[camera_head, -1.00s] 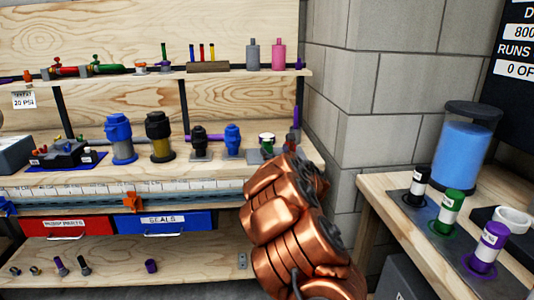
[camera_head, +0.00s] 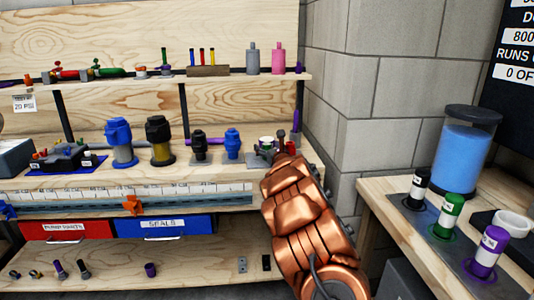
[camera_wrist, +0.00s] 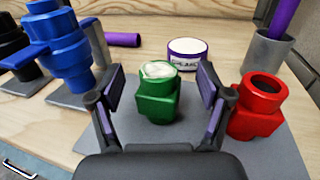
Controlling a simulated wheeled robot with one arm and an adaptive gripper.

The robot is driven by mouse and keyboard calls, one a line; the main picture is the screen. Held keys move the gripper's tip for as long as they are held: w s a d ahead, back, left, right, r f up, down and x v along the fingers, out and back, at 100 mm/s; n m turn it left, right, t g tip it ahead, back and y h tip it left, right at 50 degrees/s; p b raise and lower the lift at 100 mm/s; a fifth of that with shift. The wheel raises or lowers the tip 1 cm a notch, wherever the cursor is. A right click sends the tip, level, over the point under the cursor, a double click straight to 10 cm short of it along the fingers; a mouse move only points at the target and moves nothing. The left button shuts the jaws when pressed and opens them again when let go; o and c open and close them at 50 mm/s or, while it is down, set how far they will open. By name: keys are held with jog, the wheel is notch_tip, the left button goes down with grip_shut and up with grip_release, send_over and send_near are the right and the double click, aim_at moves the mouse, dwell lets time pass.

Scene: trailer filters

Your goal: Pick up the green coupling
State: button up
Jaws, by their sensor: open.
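The green coupling (camera_wrist: 158,95) stands upright on a grey plate (camera_wrist: 268,157) in the wrist view, with a pale top. My gripper (camera_wrist: 158,98) is open, with one purple-padded finger on each side of the coupling and gaps between them. In the head view my copper-coloured arm reaches to the right end of the workbench, and the gripper's fingers are mostly hidden there. I cannot tell the coupling apart clearly in the head view.
A red coupling (camera_wrist: 257,104) stands close to the right finger. A purple-banded labelled roll (camera_wrist: 187,53) is just behind. A blue filter (camera_wrist: 62,50) stands at left. A grey cup holding a purple rod (camera_wrist: 265,55) is at back right.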

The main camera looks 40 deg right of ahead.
jog(key=shift+w+d, duration=0.1)
jog(key=shift+w, duration=0.15)
jog(key=c, duration=1.4)
